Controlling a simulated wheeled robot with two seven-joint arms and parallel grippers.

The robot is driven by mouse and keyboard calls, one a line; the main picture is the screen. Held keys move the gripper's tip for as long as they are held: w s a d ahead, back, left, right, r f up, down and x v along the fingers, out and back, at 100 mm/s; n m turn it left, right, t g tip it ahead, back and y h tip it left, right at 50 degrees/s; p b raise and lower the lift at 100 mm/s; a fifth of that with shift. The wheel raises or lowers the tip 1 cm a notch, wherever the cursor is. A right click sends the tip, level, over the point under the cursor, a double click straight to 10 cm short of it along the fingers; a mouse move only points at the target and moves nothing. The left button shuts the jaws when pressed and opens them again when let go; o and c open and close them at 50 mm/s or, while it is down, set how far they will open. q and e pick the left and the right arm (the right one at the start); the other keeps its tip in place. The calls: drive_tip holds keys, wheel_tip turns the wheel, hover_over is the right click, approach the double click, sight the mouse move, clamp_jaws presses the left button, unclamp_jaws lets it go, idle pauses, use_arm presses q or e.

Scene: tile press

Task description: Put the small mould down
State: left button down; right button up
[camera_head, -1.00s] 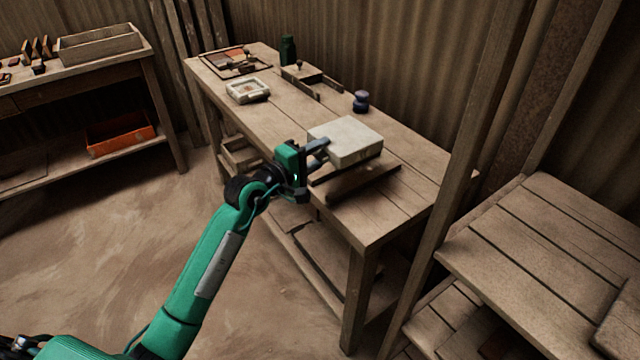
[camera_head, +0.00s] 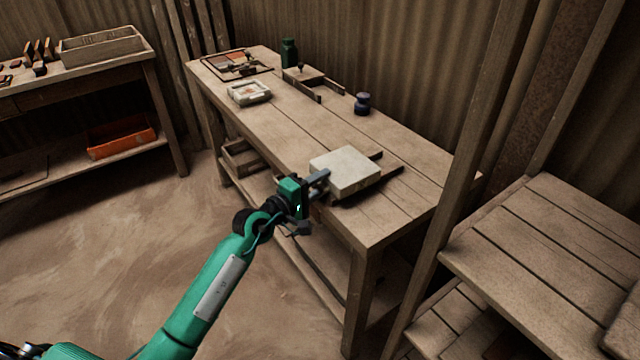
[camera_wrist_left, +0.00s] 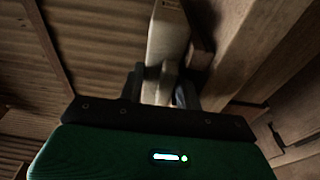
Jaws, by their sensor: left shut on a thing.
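The small mould, a pale square block (camera_head: 345,171), is at the near right part of the workbench (camera_head: 415,205). My left gripper (camera_head: 318,183) is shut on its left edge. The mould looks level, over or on two dark rails (camera_head: 384,174); I cannot tell if it touches them. In the left wrist view the mould (camera_wrist_left: 168,38) stands out between the fingers (camera_wrist_left: 160,88). The mould hides most of the rails. My right gripper is out of view.
A pale square frame (camera_head: 249,92), a dark blue pot (camera_head: 362,104), a green bottle (camera_head: 289,52) and a tray of tiles (camera_head: 236,64) stand farther back on the bench. A wooden post (camera_head: 478,130) rises at its right end. The bench middle is clear.

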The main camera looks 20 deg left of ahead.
use_arm(q)
drive_tip(key=c, duration=1.3)
unclamp_jaws()
drive_tip(key=shift+f, duration=0.1)
drive_tip(key=shift+o, duration=0.2)
